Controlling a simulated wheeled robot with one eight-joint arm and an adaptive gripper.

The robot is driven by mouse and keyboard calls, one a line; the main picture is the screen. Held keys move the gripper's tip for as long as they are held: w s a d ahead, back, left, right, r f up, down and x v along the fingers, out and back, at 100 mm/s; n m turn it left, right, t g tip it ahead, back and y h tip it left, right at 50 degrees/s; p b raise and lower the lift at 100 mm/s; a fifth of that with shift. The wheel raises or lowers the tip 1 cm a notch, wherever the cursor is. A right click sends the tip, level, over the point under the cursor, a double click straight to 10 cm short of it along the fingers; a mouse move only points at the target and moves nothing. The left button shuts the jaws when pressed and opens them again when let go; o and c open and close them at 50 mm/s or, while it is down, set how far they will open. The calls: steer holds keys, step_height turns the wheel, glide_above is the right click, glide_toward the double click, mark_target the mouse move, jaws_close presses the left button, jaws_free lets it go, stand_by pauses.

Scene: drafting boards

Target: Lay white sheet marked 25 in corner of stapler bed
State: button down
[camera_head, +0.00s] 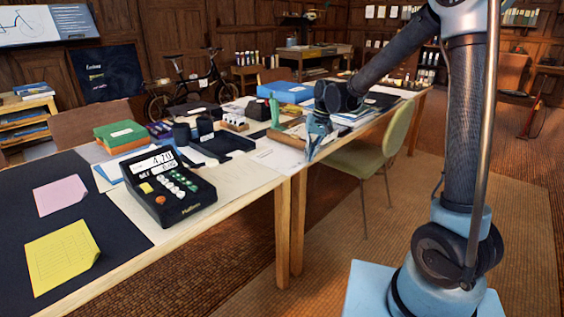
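My gripper (316,150) hangs fingers down over the front edge of the long table, at the right of its near part. It is small in this view, and I cannot tell whether its fingers are apart or hold anything. A white sheet (277,158) lies flat on the table just left of my gripper. Its marking is too small to read, so I cannot tell whether it is the one marked 25. I cannot make out a stapler bed for certain; a shallow brown tray (290,137) sits behind the gripper, partly hidden by it.
A black desk calculator (172,187) stands on the near table. A yellow sheet (62,250) and a pink sheet (60,195) lie on a dark mat (110,232). A green box (121,134) and a blue box (285,92) stand farther back. A green chair (368,158) is against the table's front.

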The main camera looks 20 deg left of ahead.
steer(key=shift+r, duration=0.1)
steer(key=a+v, duration=0.1)
steer(key=v, duration=0.6)
steer(key=shift+s+a+r, duration=0.25)
steer(key=shift+s, duration=0.05)
stand_by(0.9)
stand_by(0.5)
